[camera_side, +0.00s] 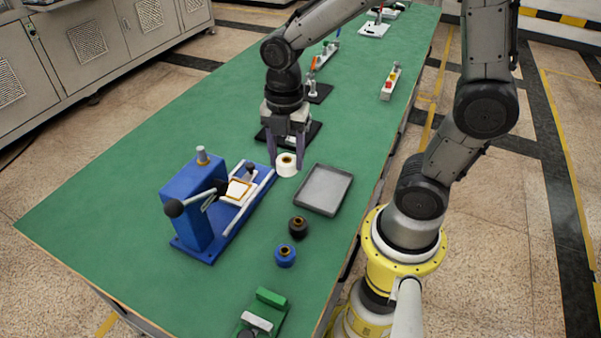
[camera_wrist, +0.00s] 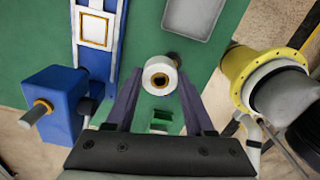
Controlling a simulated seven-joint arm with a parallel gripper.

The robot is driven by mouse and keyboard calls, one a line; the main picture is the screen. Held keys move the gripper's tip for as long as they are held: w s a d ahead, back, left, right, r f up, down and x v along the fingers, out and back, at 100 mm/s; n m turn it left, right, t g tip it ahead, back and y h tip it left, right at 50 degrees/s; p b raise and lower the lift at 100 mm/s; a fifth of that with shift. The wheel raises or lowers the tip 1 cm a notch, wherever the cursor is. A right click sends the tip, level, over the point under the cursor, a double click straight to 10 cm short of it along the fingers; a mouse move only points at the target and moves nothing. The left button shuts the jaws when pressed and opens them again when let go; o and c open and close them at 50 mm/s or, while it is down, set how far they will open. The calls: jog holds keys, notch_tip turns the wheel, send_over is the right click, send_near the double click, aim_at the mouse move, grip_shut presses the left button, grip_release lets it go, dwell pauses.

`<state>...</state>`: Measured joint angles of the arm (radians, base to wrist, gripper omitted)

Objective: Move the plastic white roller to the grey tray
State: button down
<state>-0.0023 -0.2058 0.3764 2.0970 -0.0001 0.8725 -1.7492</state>
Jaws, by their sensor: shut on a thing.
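The white roller (camera_side: 286,165) is a short cylinder with a brass-ringed hole in its top. My gripper (camera_side: 286,160) is shut on it, one finger on each side, to the left of the grey tray. The roller also shows between the fingers in the wrist view (camera_wrist: 160,77); whether it touches the table is hard to tell. The grey tray (camera_side: 324,190) is shallow, rectangular and empty, lying flat on the green table. It shows in part at the top of the wrist view (camera_wrist: 193,18).
A blue press fixture (camera_side: 196,205) with a lever stands left of the roller. A black roller (camera_side: 298,227) and a blue roller (camera_side: 285,256) stand in front of the tray. A green and white part (camera_side: 264,312) lies near the front edge. The green table (camera_side: 110,210) is clear at left.

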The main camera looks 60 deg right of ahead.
jog(key=s+d+f, duration=0.1)
jog(key=s+d, duration=0.1)
jog(key=s, duration=0.6)
jog(key=s+d+f, duration=0.1)
jog(key=s+d, duration=0.2)
jog(key=s, duration=0.6)
send_over(324, 190)
jog(key=shift+m, duration=0.3)
notch_tip(324, 190, down, 9)
jog(key=shift+s+a+f, duration=0.1)
jog(key=shift+f, duration=1.75)
jog(key=shift+f, duration=0.1)
jog(key=shift+c, duration=1.4)
grip_release()
